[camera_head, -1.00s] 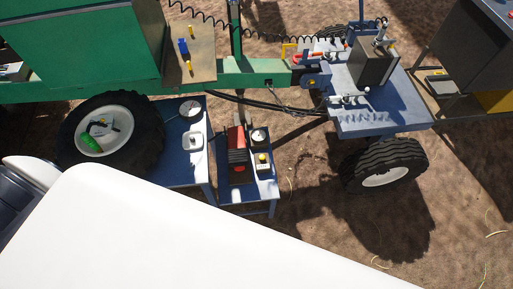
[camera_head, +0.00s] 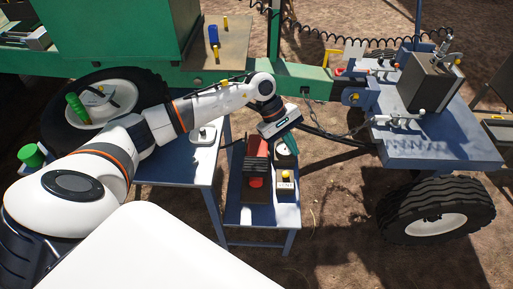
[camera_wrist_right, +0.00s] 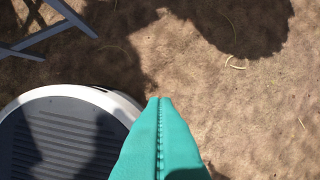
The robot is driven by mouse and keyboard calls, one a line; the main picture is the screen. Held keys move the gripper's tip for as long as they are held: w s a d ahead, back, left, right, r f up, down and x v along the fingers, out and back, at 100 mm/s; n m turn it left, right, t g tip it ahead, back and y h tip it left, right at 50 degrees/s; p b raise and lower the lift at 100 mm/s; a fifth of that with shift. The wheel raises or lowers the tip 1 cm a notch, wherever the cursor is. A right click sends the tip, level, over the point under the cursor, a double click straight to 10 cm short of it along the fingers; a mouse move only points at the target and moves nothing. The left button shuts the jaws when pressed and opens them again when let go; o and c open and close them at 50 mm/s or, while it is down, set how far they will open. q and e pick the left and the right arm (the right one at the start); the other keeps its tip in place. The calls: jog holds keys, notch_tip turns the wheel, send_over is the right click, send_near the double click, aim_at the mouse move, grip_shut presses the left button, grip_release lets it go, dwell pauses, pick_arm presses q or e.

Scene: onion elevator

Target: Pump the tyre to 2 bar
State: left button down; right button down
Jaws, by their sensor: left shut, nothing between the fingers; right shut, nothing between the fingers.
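A large black tyre with a white rim (camera_head: 128,108) is at the left of the head view, partly covered by my left arm. A second tyre (camera_head: 437,210) stands under the blue trailer at right. A red and black unit (camera_head: 256,165), which looks like a compressor, sits on a small blue table. Beside it are a round dial (camera_head: 284,157), partly hidden by my gripper, and a small box with a yellow button (camera_head: 286,182). My left gripper (camera_head: 296,147) is shut and empty above the dial; contact cannot be told. My right gripper (camera_wrist_right: 160,99) is shut and empty over bare ground.
A taller blue table (camera_head: 180,170) with a white device (camera_head: 204,135) stands left of the small table (camera_head: 251,216). A green bottle-like object (camera_head: 76,107) is at the left tyre's rim. The blue trailer (camera_head: 430,150) carries a grey box (camera_head: 428,82). Dirt ground between is open.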

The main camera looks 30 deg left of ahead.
aim_at(256, 163)
pick_arm(q)
jog(key=a+m+t+y+b, duration=0.1)
jog(key=a+m+y+b, duration=0.3)
jog(key=a, duration=0.7)
jog(key=m+y, duration=0.2)
jog(key=y, duration=0.1)
jog(key=shift+s+a+r+b, duration=0.2)
jog(key=shift+s+r+b, duration=0.05)
jog(key=shift+s+b, duration=0.1)
pick_arm(e)
jog(key=shift+w+r, duration=0.35)
jog(key=shift+r, duration=0.2)
pick_arm(q)
jog(key=shift+f, duration=0.1)
